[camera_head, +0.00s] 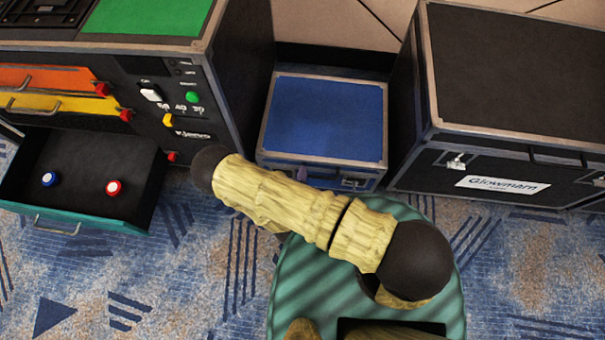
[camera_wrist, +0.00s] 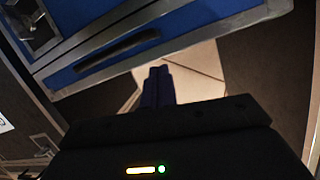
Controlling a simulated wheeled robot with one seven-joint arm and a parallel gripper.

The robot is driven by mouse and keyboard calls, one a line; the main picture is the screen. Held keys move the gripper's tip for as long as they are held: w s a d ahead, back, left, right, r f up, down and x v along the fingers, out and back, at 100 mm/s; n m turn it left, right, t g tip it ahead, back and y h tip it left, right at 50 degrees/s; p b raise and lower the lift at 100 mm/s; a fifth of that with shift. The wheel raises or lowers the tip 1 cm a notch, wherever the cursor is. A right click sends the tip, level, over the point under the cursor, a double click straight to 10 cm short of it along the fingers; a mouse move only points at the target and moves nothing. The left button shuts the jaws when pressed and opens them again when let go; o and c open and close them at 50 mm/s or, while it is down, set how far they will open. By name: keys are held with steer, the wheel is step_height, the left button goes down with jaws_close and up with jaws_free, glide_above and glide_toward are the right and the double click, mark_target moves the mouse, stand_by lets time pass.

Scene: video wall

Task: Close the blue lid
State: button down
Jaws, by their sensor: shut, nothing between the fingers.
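The blue lid (camera_head: 325,115) is a flat blue panel with a grey metal edge, on a low case between two larger dark cases in the head view. It looks about level; I cannot tell whether a gap is left beneath it. The case's front (camera_head: 345,181) has latches. In the wrist view, blue panels with metal edging (camera_wrist: 200,42), a dark handle and a latch fill the upper left. My gripper (camera_wrist: 158,72) is shut and empty, its dark blue fingers pointing up the picture just below the metal edge. Contact is unclear. My arm hides most of the gripper in the head view.
A black cabinet (camera_head: 235,75) with coloured drawers stands left. Its open bottom drawer (camera_head: 85,175) holds a blue and a red button-like piece. A large black case (camera_head: 520,75) stands close on the right. Patterned carpet (camera_head: 520,260) is free in front.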

step_height(320, 180, up, 7)
steer(key=p, duration=0.2)
steer(key=shift+w, duration=0.1)
stand_by(0.4)
